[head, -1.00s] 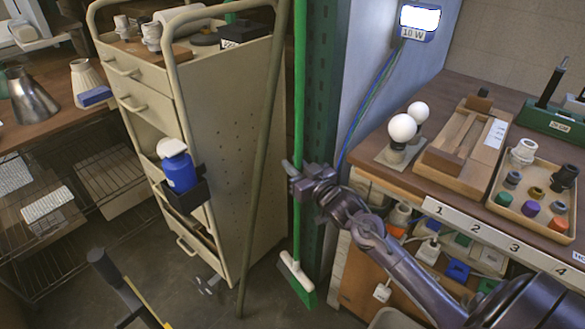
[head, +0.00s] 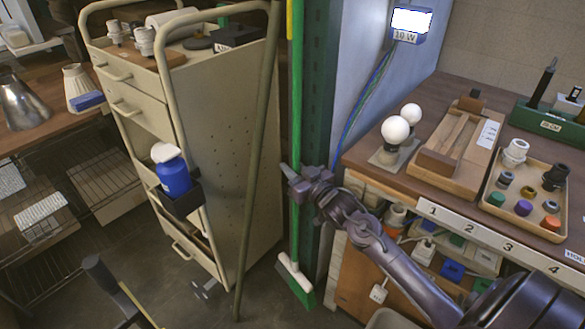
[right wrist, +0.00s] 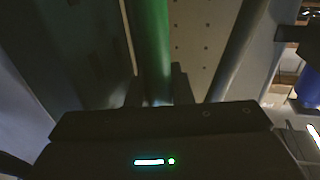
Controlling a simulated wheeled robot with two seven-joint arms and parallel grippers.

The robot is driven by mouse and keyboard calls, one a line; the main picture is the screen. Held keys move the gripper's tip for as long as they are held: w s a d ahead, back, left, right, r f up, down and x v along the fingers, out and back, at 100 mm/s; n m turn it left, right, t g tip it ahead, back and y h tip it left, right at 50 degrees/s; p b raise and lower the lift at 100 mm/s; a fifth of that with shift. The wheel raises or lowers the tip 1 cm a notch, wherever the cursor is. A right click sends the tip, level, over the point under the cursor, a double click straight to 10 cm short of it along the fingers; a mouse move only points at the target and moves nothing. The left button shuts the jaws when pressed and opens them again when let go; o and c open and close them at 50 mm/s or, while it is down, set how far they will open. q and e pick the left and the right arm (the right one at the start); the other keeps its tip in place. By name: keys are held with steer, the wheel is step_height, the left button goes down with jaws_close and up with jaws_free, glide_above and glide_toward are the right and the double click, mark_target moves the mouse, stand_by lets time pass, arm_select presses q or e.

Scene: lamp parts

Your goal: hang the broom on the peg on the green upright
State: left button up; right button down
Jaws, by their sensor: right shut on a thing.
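The broom (head: 296,110) stands nearly upright, with a long green handle, a yellow part at the top of the picture, and a white and green head (head: 297,281) low by the floor. My right gripper (head: 291,176) is shut on the handle at about mid-picture. In the right wrist view the green handle (right wrist: 150,45) runs down between the dark fingers (right wrist: 158,92). The dark green upright (head: 317,90) stands just right of the broom. I cannot make out the peg; the handle's top is cut off.
A beige drawer cart (head: 225,110) stands left, with a blue bottle (head: 173,178) on its side. An olive pole (head: 258,140) leans between cart and broom. At right, a workbench (head: 372,172) carries white bulbs (head: 395,130) and a tray of parts (head: 497,202). Bare floor (head: 265,300) shows below.

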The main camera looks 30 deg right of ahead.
arm_select(q)
steer(key=shift+r, duration=0.1)
arm_select(e)
steer(key=shift+r, duration=0.15)
steer(key=c, duration=1.3)
jaws_free()
steer(key=shift+c, duration=0.2)
steer(key=shift+o, duration=0.7)
steer(key=shift+s+f, duration=0.1)
steer(key=shift+f, duration=0.1)
steer(key=s, duration=0.5)
steer(key=s+p, duration=0.1)
steer(key=s, duration=0.1)
steer(key=shift+s+d+r, duration=0.15)
steer(key=shift+s+r, duration=0.1)
steer(key=shift+s, duration=0.1)
arm_select(q)
step_height(320, 180, down, 4)
steer(key=shift+w+a+r, duration=0.1)
arm_select(e)
steer(key=shift+f, duration=0.1)
